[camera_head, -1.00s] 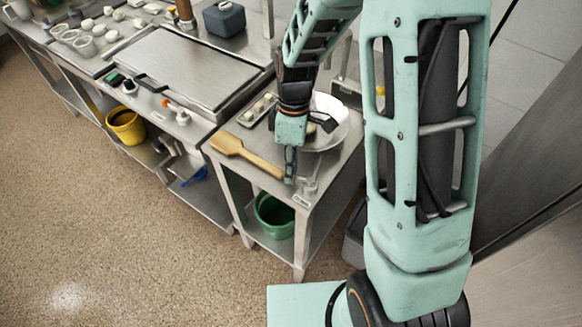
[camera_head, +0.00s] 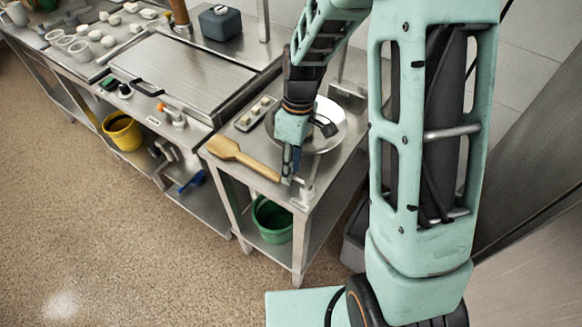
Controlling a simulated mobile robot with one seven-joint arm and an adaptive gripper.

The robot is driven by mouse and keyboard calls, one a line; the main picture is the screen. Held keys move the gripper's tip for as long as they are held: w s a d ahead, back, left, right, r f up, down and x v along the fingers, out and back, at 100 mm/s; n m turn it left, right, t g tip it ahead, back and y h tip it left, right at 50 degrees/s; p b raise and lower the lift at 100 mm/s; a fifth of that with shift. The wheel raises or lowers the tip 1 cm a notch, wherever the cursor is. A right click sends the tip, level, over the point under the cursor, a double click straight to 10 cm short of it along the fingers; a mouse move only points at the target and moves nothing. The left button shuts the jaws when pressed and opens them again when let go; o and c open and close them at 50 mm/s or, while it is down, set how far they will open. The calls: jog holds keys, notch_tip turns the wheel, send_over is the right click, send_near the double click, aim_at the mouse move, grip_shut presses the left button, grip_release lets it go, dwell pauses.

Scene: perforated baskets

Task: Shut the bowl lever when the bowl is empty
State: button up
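The metal bowl (camera_head: 335,117) is a wide, shiny dish on the small steel table at centre right. My arm and gripper hide its left part, and I cannot see all of its inside. A small metal lever fitting (camera_head: 307,193) stands at the table's front corner, with a short bar towards the left. My gripper (camera_head: 289,176) points down just left of it, with its fingertips beside the end of the bar. I cannot tell whether they touch the bar or whether the fingers are apart.
A wooden paddle (camera_head: 243,158) lies left of my gripper. A small tray (camera_head: 256,113) of pale pieces sits behind it. A green bucket (camera_head: 273,219) stands on the shelf below. A steel counter with a flat plate (camera_head: 185,72) is at left. The floor at left is clear.

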jog(key=shift+o, duration=0.5)
notch_tip(320, 180, up, 12)
jog(key=w+d, duration=0.1)
jog(key=w, duration=0.1)
jog(key=shift+f, duration=0.1)
dwell(0.3)
